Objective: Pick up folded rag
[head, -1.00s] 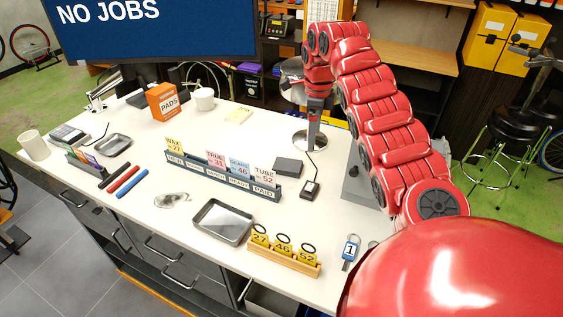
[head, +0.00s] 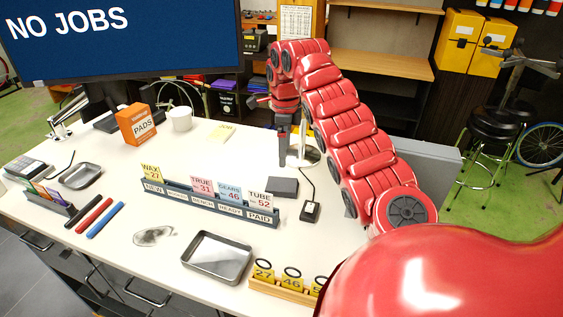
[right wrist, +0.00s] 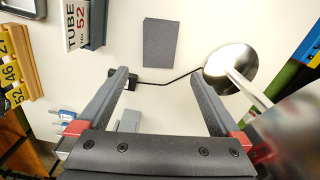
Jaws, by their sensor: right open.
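A flat dark grey rectangle that looks like the folded rag (head: 283,187) lies on the white counter, behind the right end of the sign rail. In the right wrist view the rag (right wrist: 160,43) is at upper centre, beyond my fingertips and roughly in line with the gap between them. My right gripper (head: 288,160) points down above the counter, just behind the rag in the head view. Its jaws (right wrist: 161,78) are open and empty, apart from the rag. My left gripper is not in view.
The sign rail (head: 208,201) with upright cards stands close to the rag. A round metal lamp base (right wrist: 232,68) and its cable to a small black box (head: 310,211) are near my right fingers. A metal tray (head: 217,258) and numbered tag rack (head: 285,289) lie nearer the front.

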